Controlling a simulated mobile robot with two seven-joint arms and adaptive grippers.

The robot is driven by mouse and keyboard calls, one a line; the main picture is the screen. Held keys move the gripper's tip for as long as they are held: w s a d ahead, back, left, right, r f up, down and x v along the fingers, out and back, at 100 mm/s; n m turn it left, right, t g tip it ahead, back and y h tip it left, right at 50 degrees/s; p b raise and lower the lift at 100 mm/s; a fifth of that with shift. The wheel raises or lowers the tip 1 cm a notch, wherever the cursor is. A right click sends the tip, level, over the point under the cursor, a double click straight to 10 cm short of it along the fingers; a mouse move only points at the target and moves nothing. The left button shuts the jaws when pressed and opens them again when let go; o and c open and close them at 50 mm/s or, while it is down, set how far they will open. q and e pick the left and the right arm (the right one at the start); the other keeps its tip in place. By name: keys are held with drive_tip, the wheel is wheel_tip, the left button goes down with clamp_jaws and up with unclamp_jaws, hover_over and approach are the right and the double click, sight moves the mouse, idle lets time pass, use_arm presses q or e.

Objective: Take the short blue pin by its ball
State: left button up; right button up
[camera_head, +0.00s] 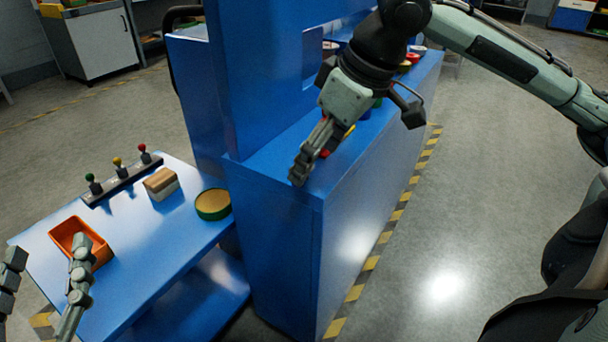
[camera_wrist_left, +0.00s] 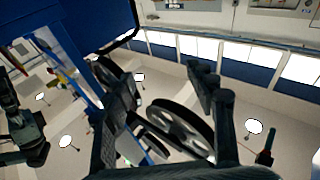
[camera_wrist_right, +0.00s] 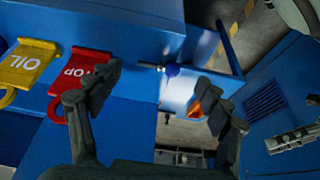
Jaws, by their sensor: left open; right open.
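The short blue pin (camera_wrist_right: 172,70) shows in the right wrist view as a blue ball on a thin metal shank that reaches left to a blue face. My right gripper (camera_wrist_right: 158,80) is open, with its fingers on either side of the ball in that view; I see no contact. In the head view this gripper (camera_head: 302,170) is at the near end of the blue cabinet, and I cannot make out the pin there. My left gripper (camera_head: 46,252) is open and empty at the lower left, over the side table.
A red STOP tag (camera_wrist_right: 80,78) and a yellow OIL tag (camera_wrist_right: 27,66) hang beside my right gripper. The side table (camera_head: 150,255) bears an orange bin (camera_head: 98,248), a rack (camera_head: 122,182) of ball-topped pins, a block (camera_head: 161,184) and a round tub (camera_head: 213,205).

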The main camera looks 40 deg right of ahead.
drive_tip(key=shift+b+x, duration=0.3)
drive_tip(key=shift+x, duration=1.15)
use_arm(q)
drive_tip(key=r, duration=0.1)
drive_tip(key=r+t, duration=0.1)
drive_tip(key=s+r+h, duration=0.1)
drive_tip(key=shift+s+d+r+t, duration=0.1)
drive_tip(key=shift+d+r+t, duration=0.15)
drive_tip(key=shift+t, duration=0.15)
use_arm(e)
drive_tip(key=shift+w, duration=0.15)
drive_tip(key=c, duration=1)
use_arm(q)
drive_tip(key=shift+f, duration=0.1)
use_arm(e)
drive_tip(key=shift+o, duration=0.2)
drive_tip(key=shift+r, duration=0.25)
